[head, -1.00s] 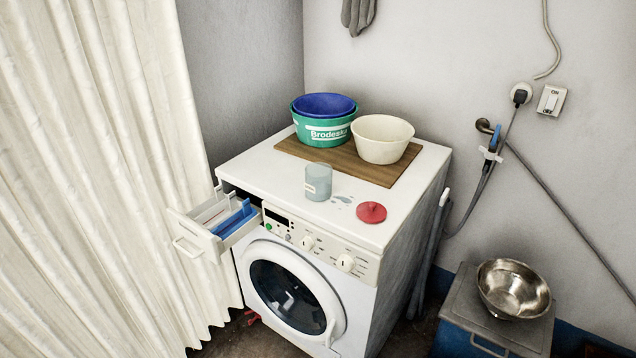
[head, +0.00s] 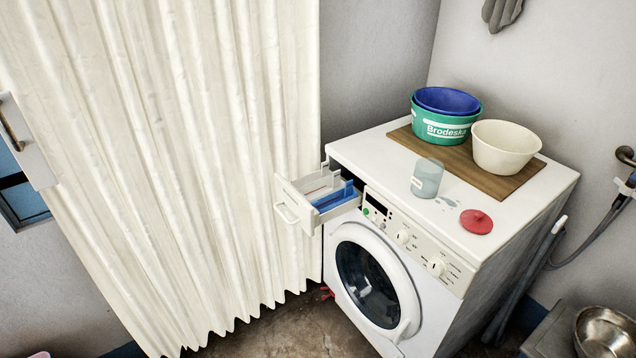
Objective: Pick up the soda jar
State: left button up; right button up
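The soda jar (head: 427,178) appears to be the pale blue-grey, see-through jar with a small white label. It stands upright on the white top of the washing machine (head: 372,150), near the front edge and in front of the wooden board. A red round lid (head: 476,222) with a knob lies flat to the right of the jar, apart from it. Neither of my grippers shows in the head view.
The detergent drawer (head: 318,196) sticks out at the machine's front left. A green tub with a blue one inside (head: 445,118) and a cream bowl (head: 504,146) stand on the board (head: 497,184). A curtain (head: 170,150) hangs left. A metal bowl (head: 603,330) sits lower right.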

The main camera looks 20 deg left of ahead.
aim_at(427, 180)
jog(key=i+j+z, duration=0.1)
jog(key=j, duration=0.25)
jog(key=i+j+z, duration=0.25)
jog(key=i+j, duration=0.15)
jog(key=j, duration=0.3)
jog(key=i+j+z, duration=0.15)
jog(key=j, duration=0.2)
jog(key=i+j+z, duration=0.1)
jog(key=j, duration=0.3)
jog(key=i+j+z, duration=0.15)
jog(key=j, duration=0.25)
